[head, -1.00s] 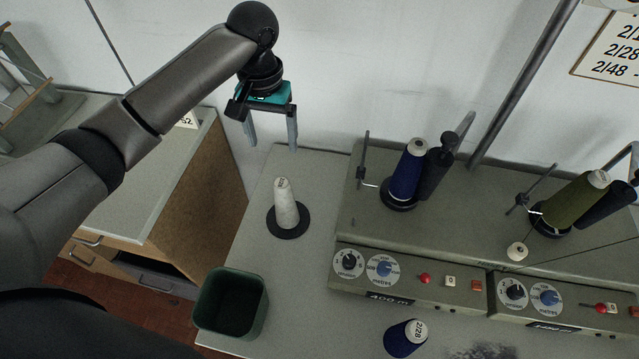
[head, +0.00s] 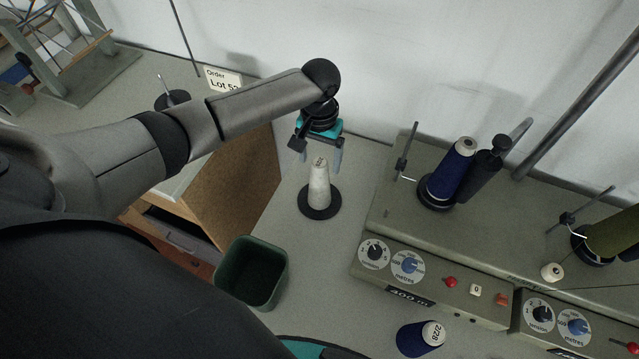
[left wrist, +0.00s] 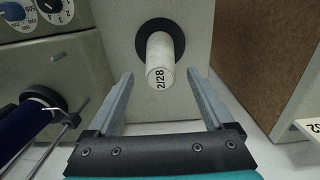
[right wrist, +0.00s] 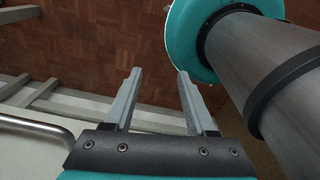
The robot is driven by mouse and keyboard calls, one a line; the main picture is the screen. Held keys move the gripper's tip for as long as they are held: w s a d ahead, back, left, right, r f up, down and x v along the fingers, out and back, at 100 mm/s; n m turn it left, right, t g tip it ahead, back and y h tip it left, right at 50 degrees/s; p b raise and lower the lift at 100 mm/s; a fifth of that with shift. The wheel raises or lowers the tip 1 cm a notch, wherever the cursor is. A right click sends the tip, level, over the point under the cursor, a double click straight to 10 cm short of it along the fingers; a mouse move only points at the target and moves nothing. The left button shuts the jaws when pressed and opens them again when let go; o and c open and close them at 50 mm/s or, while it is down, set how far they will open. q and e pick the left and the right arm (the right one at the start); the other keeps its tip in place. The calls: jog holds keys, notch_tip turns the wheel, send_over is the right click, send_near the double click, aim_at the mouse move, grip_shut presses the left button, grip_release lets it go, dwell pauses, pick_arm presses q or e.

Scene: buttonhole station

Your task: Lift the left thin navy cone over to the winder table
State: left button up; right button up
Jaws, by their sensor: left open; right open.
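A navy cone (head: 452,168) stands on a dark base on the left winder unit, beside a dark cylinder; it also shows in the left wrist view (left wrist: 22,128). A white cone (head: 319,188) stands upright on a black disc and is marked 2/28 in the left wrist view (left wrist: 159,58). My left gripper (head: 320,162) is open and empty, just behind and above the white cone. My right gripper (right wrist: 160,72) is open and empty over the floor.
A dark green bin (head: 250,272) stands at the table's front left. The winder units with dials (head: 408,265) fill the right side. A cabinet (head: 235,195) is at left, with a Lot card (head: 223,79) above it. The tabletop between bin and winder is clear.

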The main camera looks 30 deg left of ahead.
pick_arm(q)
jog(key=shift+f, duration=0.95)
jog(key=shift+c, duration=0.2)
grip_shut()
